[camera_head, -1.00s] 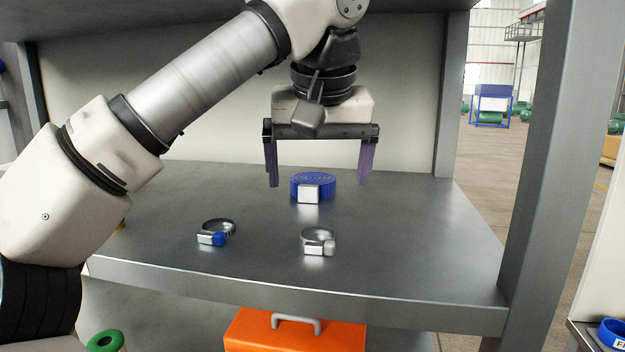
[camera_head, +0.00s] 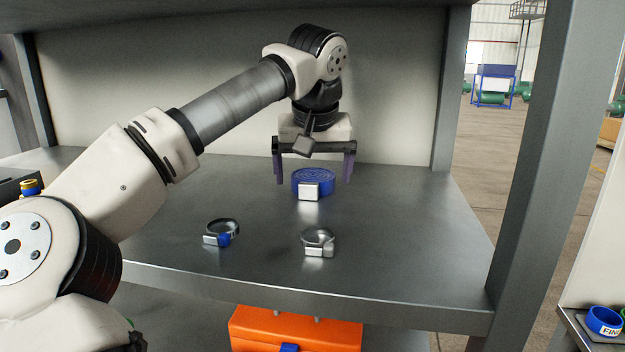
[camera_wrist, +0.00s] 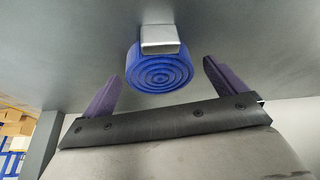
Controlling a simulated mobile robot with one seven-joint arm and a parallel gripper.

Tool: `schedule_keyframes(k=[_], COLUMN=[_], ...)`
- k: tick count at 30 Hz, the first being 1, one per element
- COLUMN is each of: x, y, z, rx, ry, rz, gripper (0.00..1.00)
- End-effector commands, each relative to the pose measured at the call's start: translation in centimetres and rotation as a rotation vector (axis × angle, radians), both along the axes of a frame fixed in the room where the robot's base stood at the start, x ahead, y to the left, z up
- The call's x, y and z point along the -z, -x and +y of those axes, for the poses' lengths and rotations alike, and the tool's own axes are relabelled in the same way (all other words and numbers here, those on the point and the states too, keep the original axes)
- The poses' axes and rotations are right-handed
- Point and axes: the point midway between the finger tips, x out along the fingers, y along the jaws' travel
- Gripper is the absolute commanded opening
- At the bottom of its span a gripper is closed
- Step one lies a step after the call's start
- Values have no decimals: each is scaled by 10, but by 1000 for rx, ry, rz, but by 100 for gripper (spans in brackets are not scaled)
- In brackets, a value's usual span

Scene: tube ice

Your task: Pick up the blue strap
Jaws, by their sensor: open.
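The blue strap (camera_head: 313,181) is a coiled roll with a silver buckle on its front side, lying on the grey metal shelf (camera_head: 270,275) near the back. My gripper (camera_head: 314,183) is open above and around the strap's place in the head view, with its purple fingers to the left and right of it. In the wrist view the strap (camera_wrist: 160,68) shows ahead of the gap between the open fingers (camera_wrist: 158,85), its buckle on the far side. Nothing is held. I cannot tell whether the fingertips reach the shelf.
An upright post (camera_head: 532,160) bounds the right side. An orange case (camera_head: 295,330) sits below. The shelf right of the strap is clear.

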Motion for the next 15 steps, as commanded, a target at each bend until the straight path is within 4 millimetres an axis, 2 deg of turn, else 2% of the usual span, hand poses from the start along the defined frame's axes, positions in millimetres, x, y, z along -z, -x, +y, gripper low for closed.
schedule_keyframes(k=[8, 15], x=[4, 4], y=[-1, -1], z=[0, 0], rx=[0, 0], ry=[1, 1], rz=[-1, -1], gripper=[96, 66])
